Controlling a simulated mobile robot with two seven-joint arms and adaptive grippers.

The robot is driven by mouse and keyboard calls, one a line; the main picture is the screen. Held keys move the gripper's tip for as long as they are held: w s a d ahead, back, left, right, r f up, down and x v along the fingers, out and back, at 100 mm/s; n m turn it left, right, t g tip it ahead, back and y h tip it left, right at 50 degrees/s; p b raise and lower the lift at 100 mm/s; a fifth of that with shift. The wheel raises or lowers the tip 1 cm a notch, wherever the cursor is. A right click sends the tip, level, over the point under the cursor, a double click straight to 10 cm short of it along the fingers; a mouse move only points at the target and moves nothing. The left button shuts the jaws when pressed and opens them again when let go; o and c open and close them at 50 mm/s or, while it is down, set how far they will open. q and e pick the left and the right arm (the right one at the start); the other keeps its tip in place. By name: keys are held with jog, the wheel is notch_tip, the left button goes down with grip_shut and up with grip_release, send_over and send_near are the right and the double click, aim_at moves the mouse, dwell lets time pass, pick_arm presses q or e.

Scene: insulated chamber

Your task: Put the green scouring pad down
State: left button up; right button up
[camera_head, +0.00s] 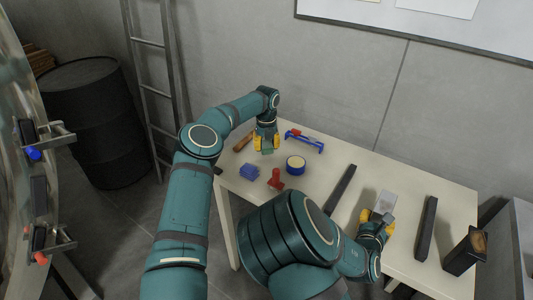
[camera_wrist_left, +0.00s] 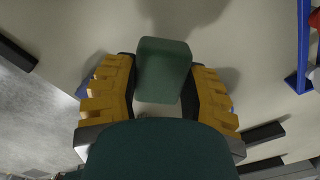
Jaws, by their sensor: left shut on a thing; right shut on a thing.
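The green scouring pad (camera_wrist_left: 164,68) is a dark green block between the yellow fingers of my left gripper (camera_wrist_left: 163,88), which is shut on it. In the head view my left gripper (camera_head: 266,144) points down over the far left part of the table (camera_head: 325,165), and its fingers mostly hide the pad. Shadows lie on the table around the pad; I cannot tell whether the pad touches the surface. My right gripper (camera_head: 376,220) is shut on a light grey block (camera_head: 384,203) over the right part of the table.
Near the left gripper lie a brown-handled item (camera_head: 243,141), a blue and red tool (camera_head: 304,141), a blue block (camera_head: 249,171), a blue-rimmed roll (camera_head: 295,165) and a red object (camera_head: 276,179). Dark bars (camera_head: 341,187) (camera_head: 427,228) and a dark box (camera_head: 465,251) are further right.

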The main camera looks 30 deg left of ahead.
aim_at(267, 158)
pick_arm(q)
jog(key=shift+f, duration=1.85)
jog(key=shift+f, duration=0.1)
jog(key=o, duration=1.2)
notch_tip(267, 158, up, 12)
jog(key=shift+r, duration=0.15)
